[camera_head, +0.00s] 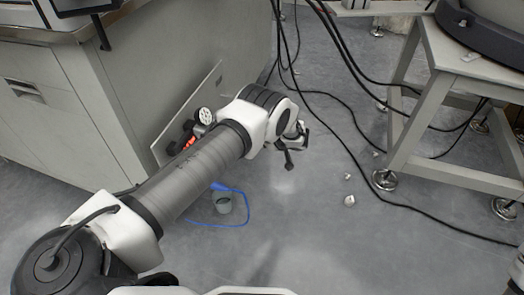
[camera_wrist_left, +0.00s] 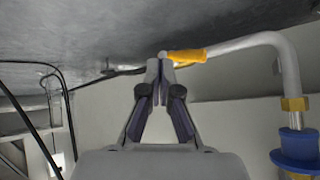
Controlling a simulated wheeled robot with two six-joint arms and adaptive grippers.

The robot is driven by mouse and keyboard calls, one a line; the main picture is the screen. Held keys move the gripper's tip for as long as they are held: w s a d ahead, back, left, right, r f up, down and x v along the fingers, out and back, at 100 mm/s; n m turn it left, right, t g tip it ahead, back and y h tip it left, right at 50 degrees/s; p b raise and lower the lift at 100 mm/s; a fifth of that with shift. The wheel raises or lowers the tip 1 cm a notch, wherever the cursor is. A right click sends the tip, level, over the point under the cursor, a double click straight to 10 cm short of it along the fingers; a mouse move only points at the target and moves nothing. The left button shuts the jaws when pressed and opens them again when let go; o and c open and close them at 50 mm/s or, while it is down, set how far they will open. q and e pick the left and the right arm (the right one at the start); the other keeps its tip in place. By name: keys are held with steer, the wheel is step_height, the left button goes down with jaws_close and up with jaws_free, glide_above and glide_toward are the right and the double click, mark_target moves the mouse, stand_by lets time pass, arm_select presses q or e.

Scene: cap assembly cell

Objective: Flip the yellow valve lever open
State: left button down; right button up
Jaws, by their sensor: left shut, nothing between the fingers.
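In the left wrist view, a yellow piece (camera_wrist_left: 187,55), which looks like the lever, lies along the end of a bent grey pipe (camera_wrist_left: 262,42). My left gripper (camera_wrist_left: 160,66) is shut and empty, with its fingertips right at the left end of the yellow piece. I cannot tell whether they touch it. The yellow piece cannot be made out there. My right gripper is not in view.
A blue fitting (camera_wrist_left: 297,147) with a brass collar (camera_wrist_left: 295,104) sits on the pipe. In the head view a round gauge (camera_head: 205,116) is by the panel (camera_head: 172,138).

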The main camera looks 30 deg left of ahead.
arm_select(q)
steer(key=s+d+r+p, duration=0.1)
steer(key=s+d+p, duration=0.5)
steer(key=d, duration=0.2)
steer(key=shift+r, duration=0.25)
steer(key=shift+s, duration=0.1)
